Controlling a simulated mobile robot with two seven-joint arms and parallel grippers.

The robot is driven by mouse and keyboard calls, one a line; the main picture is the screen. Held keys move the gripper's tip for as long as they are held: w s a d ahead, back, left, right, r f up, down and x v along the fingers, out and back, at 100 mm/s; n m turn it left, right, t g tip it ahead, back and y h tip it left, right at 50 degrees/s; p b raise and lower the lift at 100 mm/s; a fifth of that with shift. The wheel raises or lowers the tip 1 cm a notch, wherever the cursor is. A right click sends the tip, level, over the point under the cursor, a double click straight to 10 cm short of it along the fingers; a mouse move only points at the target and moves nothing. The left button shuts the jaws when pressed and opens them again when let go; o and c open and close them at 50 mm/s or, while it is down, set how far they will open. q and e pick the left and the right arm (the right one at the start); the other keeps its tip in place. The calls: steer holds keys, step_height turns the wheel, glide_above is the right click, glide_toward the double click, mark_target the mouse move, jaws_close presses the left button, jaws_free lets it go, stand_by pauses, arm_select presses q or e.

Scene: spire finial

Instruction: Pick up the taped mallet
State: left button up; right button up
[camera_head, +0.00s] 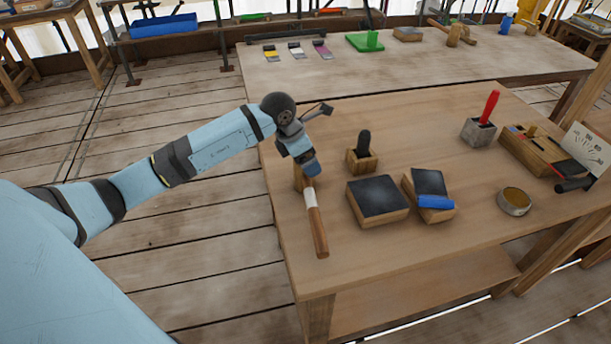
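The taped mallet (320,237) lies near the left edge of the front wooden table. Its wooden handle points toward the front edge and has a white tape band. Its wooden head shows only partly beneath my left gripper (311,172). The gripper points down at the head end of the mallet and overlaps it in the picture. I cannot tell whether its fingers touch the mallet or how far apart they are. My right gripper is not in view.
Right of the mallet are a block with a dark peg (363,145), a dark-topped block (378,197), a block with a blue roller (435,202) and a round tin (514,201). A tool box (543,155) stands farther right. The table front is clear.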

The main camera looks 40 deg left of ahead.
arm_select(q)
steer(key=c, duration=0.9)
steer(key=shift+c, duration=1)
steer(key=shift+r, duration=0.1)
